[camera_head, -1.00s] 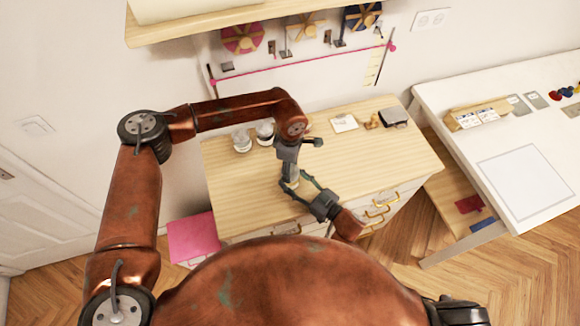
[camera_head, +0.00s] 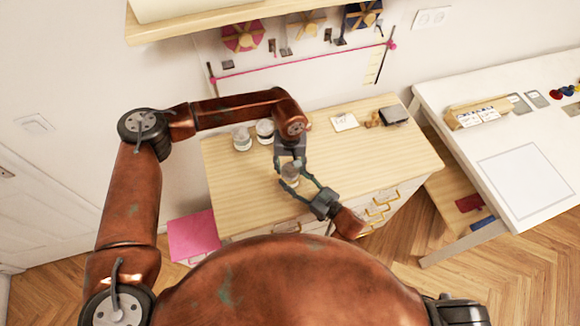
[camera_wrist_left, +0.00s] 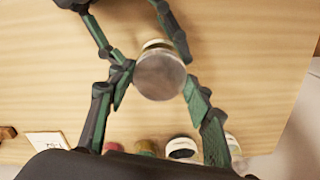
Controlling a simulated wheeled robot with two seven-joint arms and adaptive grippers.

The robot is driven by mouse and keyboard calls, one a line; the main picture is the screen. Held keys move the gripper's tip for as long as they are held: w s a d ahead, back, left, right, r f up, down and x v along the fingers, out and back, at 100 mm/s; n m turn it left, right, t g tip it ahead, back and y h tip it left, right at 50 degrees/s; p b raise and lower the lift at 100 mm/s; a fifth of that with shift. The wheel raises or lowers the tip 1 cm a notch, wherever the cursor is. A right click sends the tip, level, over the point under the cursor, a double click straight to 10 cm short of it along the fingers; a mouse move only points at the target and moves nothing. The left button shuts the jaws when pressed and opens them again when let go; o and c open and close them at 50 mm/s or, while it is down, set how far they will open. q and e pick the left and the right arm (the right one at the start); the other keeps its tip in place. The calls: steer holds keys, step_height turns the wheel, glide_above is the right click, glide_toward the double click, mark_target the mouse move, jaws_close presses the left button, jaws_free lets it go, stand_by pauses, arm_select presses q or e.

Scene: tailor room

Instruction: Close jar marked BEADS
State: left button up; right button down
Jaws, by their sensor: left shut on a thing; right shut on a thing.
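A small clear jar (camera_head: 290,173) stands on the wooden cabinet top. No marking on it can be read. In the left wrist view its round grey metal lid (camera_wrist_left: 160,75) faces the camera, with a little of the jar showing behind it. My left gripper (camera_head: 291,160) reaches down over the jar from above, its fingers on both sides of the lid. It is shut on the lid. My right gripper (camera_head: 300,182) comes in low from the lower right, its fingers around the jar body. It is shut on the jar. The finger contacts are partly hidden.
A card (camera_head: 344,122), a small brown item (camera_head: 373,119) and a dark box (camera_head: 394,116) lie at the back right. The cabinet top (camera_head: 235,195) is clear to the left. A white table (camera_head: 450,95) stands at right.

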arm_select(q)
steer(key=m, duration=0.6)
steer(key=shift+w, duration=0.1)
steer(key=m, duration=0.5)
steer(key=o, duration=0.7)
steer(key=shift+o, duration=0.2)
steer(key=shift+r, duration=2.25)
steer(key=shift+c, duration=0.4)
